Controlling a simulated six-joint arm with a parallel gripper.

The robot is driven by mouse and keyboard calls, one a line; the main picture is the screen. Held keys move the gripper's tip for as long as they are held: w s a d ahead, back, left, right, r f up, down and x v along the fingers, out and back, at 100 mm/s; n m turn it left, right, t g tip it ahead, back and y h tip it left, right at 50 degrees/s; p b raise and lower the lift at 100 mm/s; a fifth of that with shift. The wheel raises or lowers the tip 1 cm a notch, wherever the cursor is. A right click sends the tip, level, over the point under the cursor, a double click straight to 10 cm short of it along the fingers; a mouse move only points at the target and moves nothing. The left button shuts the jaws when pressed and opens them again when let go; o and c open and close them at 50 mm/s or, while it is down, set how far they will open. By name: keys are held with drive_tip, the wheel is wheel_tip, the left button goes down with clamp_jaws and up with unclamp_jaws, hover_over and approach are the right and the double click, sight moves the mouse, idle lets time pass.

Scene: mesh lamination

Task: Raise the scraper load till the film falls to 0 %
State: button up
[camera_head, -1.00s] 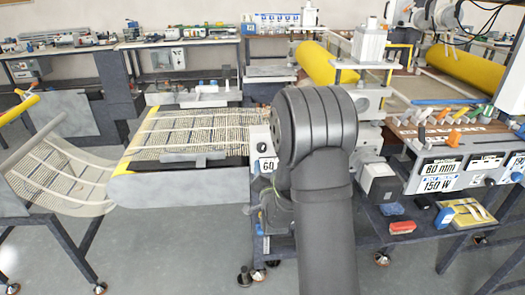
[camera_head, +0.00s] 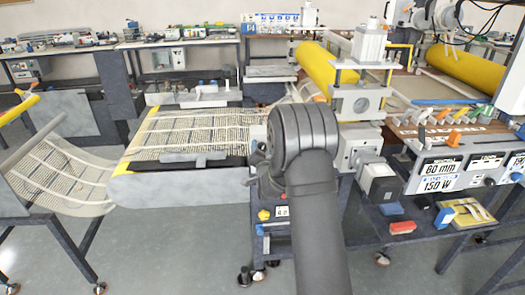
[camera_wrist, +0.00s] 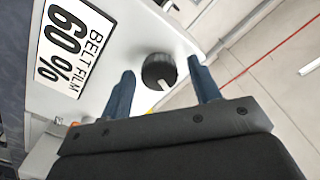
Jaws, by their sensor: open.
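A white panel in the wrist view carries a label reading BELT FILM 60 % (camera_wrist: 62,48). Beside the label is a round black knob (camera_wrist: 159,71) with a white pointer mark. My gripper (camera_wrist: 163,78) is open, with its two dark blue fingers on either side of the knob in the picture. I cannot tell whether they touch it. In the head view my arm hides the gripper, the knob and the belt film label. The scraper itself cannot be made out.
A mesh belt (camera_head: 200,135) runs left of my arm, with a sagging mesh web (camera_head: 65,170) further left. A yellow roller (camera_head: 318,68) stands behind. A control panel (camera_head: 440,178) reading 60 mm and 150 W is at right. A red block (camera_head: 402,227) lies on the lower shelf.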

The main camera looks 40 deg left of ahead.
drive_tip(key=c, duration=1)
drive_tip(key=shift+m, duration=0.3)
drive_tip(key=m, duration=0.3)
drive_tip(key=shift+f+m, duration=0.1)
drive_tip(key=shift+m, duration=1.9)
drive_tip(key=o, duration=1)
